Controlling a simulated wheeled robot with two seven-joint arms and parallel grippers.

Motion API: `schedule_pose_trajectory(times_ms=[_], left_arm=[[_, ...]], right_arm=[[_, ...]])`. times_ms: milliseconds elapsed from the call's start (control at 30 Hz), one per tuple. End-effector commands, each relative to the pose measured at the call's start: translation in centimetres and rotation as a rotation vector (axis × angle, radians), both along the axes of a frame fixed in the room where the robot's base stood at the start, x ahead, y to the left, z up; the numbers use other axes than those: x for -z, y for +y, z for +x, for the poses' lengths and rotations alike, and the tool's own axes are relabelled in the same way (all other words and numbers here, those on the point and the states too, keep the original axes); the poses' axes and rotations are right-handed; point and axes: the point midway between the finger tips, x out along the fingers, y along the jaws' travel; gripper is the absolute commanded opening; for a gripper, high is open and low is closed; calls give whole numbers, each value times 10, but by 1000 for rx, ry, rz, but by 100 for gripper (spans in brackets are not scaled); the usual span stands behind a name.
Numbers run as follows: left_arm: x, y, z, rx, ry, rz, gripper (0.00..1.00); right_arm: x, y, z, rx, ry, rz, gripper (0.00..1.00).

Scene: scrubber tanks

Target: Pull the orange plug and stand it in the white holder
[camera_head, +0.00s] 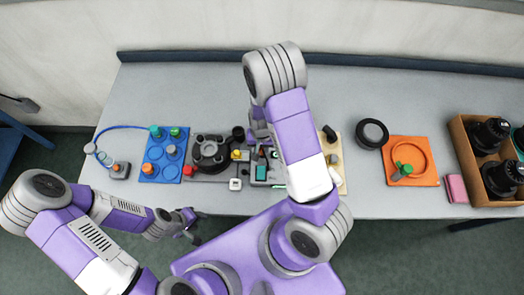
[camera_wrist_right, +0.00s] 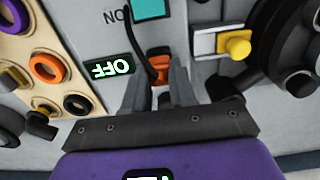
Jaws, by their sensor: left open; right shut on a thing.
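The orange plug (camera_wrist_right: 158,66) shows in the right wrist view with a black cord running up from it. My right gripper (camera_wrist_right: 161,88) is shut on it, with a grey finger on each side. I cannot tell whether the plug is seated in the panel or free of it. In the head view, my right arm hides the plug and the right fingertips. A small white block (camera_head: 235,184), which looks like the white holder, stands at the table's front edge. My left gripper (camera_head: 190,226) is open and empty, in front of the table edge, left of the block.
Beside the plug are a lit OFF display (camera_wrist_right: 108,67), a teal screen (camera_wrist_right: 153,8) and a yellow knob (camera_wrist_right: 238,47). A blue board (camera_head: 162,155) lies left, an orange board (camera_head: 411,160) right. A box of black parts (camera_head: 466,165) stands far right. The table's back is clear.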

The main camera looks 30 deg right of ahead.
Motion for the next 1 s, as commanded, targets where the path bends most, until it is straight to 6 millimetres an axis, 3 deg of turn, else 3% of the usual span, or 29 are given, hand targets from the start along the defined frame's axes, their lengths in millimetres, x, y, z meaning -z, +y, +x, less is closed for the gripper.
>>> schedule_pose_trajectory(times_ms=[1000], left_arm=[[-38,0,0,0,0,0,43]], right_arm=[[-43,0,0,0,-1,0,0]])
